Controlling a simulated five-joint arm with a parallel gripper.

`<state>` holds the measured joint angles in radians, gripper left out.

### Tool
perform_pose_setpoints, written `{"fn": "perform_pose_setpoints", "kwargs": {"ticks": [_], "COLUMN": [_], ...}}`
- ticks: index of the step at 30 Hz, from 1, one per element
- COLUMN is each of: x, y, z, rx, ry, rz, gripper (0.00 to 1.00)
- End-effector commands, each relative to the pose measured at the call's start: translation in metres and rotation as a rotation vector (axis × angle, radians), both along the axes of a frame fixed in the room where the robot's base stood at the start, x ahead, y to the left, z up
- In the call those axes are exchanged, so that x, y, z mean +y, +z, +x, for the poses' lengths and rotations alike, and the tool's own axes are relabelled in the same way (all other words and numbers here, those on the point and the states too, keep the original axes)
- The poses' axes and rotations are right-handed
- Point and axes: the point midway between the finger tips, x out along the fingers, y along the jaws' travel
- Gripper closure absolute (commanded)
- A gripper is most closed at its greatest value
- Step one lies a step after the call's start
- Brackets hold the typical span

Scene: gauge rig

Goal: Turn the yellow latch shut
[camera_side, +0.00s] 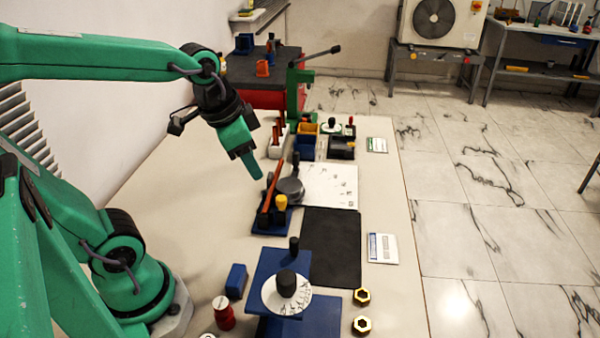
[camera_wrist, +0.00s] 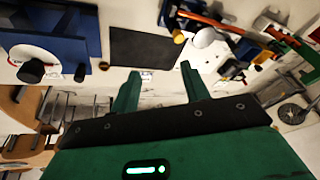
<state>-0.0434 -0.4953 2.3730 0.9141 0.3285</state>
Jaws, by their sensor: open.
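The yellow latch piece (camera_side: 281,202) is a short yellow knob on a small blue base (camera_side: 268,222), right of centre in the side view. A long orange-red bar (camera_side: 271,190) rises from the same base beside it. In the wrist view the yellow knob (camera_wrist: 178,37) shows near the top, at the edge of the blue base (camera_wrist: 171,14), with the orange-red bar (camera_wrist: 205,22) running right. My gripper (camera_side: 256,172) hangs tilted above the table, up and left of the latch, apart from it. In the wrist view its fingers (camera_wrist: 160,82) are spread and empty.
A blue stand with a white dial and black knob (camera_side: 286,284) is at the front. A black mat (camera_side: 332,245) and white plate (camera_side: 330,183) lie right of the latch. A blue block (camera_side: 236,281) and red piece (camera_side: 224,315) stand near my base. The table (camera_side: 200,210) between is clear.

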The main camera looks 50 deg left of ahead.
Motion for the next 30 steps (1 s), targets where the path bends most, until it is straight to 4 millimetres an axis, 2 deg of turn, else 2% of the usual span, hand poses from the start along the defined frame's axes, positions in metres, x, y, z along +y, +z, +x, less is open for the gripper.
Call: {"fn": "perform_pose_setpoints", "kwargs": {"ticks": [11, 18, 24, 30], "x": [0.018, 0.030, 0.038, 0.040], "y": [-0.031, -0.059, -0.076, -0.082], "z": [0.048, 0.075, 0.088, 0.092], "rx": [0.167, 0.260, 0.306, 0.320], "ry": [-0.301, -0.497, -0.611, -0.649], "rz": [0.086, 0.107, 0.111, 0.111], "gripper": [0.54, 0.54, 0.54, 0.54]}}
